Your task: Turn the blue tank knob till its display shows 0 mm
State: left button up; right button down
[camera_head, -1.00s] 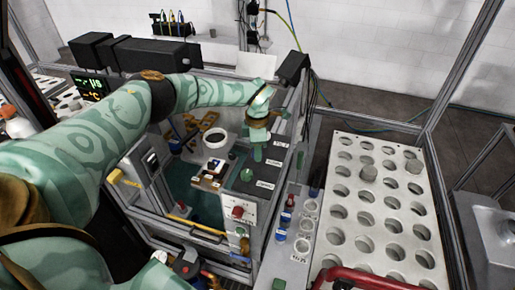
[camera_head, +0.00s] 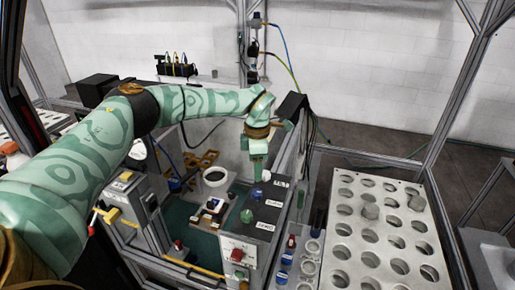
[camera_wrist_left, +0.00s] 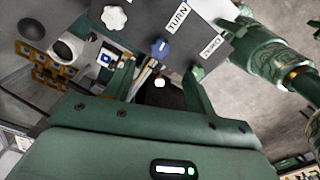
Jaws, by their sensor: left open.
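The blue knob (camera_wrist_left: 158,47) stands on a dark panel in the left wrist view, beside a label reading TURN. A white knob (camera_wrist_left: 114,18) is to its left in that view. My left gripper (camera_wrist_left: 160,78) is open and empty, and its two fingers point toward the panel with the blue knob just past the gap between the tips. In the head view my left gripper (camera_head: 257,178) points down over the panel, next to a pale knob (camera_head: 266,176). I cannot read a tank display in either view now. My right gripper is not in view.
A green knob (camera_head: 246,216) sits on the same panel, and a red knob (camera_head: 237,255) is on the front box. A white ring-shaped container (camera_head: 214,176) stands left of the gripper. A perforated rack (camera_head: 372,238) is at right. Metal frame posts surround the station.

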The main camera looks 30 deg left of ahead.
pick_arm(q)
notch_tip(320, 180, up, 7)
dwell(0.6)
